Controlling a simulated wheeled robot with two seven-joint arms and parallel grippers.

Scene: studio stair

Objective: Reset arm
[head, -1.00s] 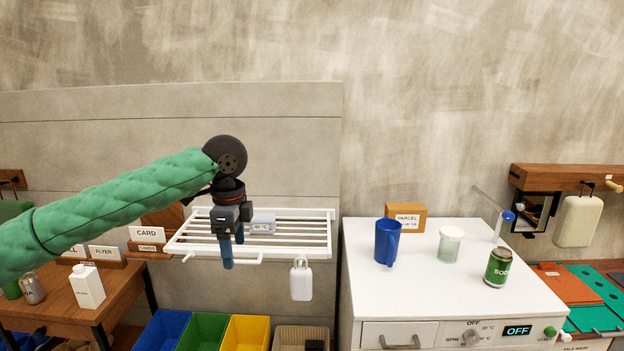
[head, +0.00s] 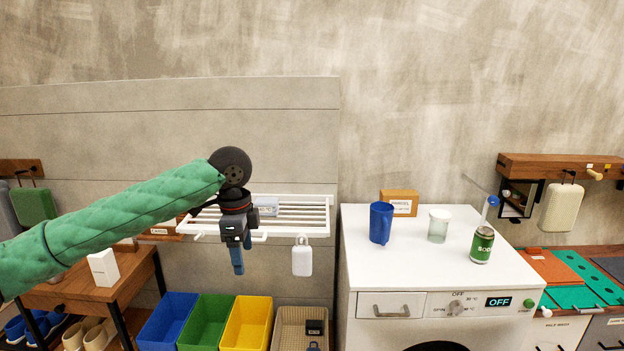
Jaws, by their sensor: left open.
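My left arm comes in from the left in a green padded sleeve. My left gripper (head: 238,262) hangs pointing down in front of the white slatted rack (head: 305,217). Its blue fingers are open, and I see nothing between them. The gripper hides part of the rack's left side. My right gripper is not in view.
A white washer (head: 355,262) on the right carries a blue mug (head: 381,223), a lidded jar (head: 438,226), a green soda can (head: 482,244) and a parcel box (head: 399,203). Blue (head: 166,322), green (head: 206,322) and yellow (head: 247,324) bins stand below.

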